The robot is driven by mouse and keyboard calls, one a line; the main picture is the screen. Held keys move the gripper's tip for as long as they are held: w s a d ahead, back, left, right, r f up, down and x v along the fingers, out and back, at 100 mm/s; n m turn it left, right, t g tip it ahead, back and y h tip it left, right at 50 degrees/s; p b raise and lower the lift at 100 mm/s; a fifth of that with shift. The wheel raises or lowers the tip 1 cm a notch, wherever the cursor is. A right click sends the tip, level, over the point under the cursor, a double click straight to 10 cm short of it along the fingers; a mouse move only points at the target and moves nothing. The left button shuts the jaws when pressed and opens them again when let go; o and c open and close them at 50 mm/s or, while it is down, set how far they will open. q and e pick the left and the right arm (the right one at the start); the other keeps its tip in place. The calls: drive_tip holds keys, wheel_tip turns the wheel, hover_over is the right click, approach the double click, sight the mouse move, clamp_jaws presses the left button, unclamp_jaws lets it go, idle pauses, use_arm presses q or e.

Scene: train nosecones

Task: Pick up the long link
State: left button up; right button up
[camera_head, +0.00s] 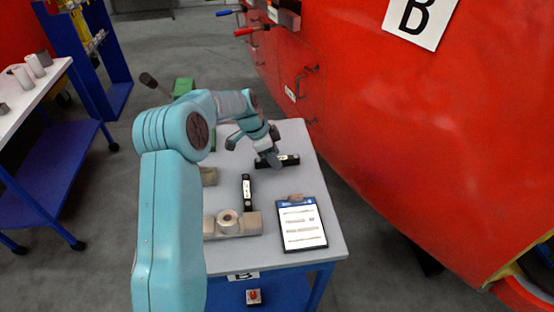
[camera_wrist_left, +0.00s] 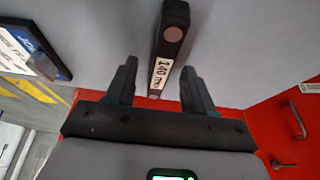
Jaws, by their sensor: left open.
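A black link (camera_head: 291,160) with a white label lies crosswise near the right edge of the table. It looks like the longer of two black links. The shorter-looking one (camera_head: 247,194) lies lengthwise nearer the middle. My left gripper (camera_head: 270,159) is open over the crosswise link and hides part of it. In the left wrist view, the labelled link (camera_wrist_left: 173,30) runs between the two spread fingers of this gripper (camera_wrist_left: 158,68); contact cannot be told. The label reads about "140 mm". My right gripper is not in view.
A clipboard (camera_head: 302,226) lies at the table's front right. The red train nosecone (camera_head: 400,130) stands close along the right side. A blue cart (camera_head: 40,175) is at the left.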

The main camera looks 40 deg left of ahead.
use_arm(q)
drive_tip(key=shift+w+d+f, duration=0.15)
drive_tip(key=shift+w+f, duration=0.1)
drive_tip(key=shift+f, duration=0.25)
drive_tip(key=shift+s+r, duration=0.1)
drive_tip(key=shift+c, duration=0.6)
clamp_jaws()
drive_tip(key=shift+r, duration=0.1)
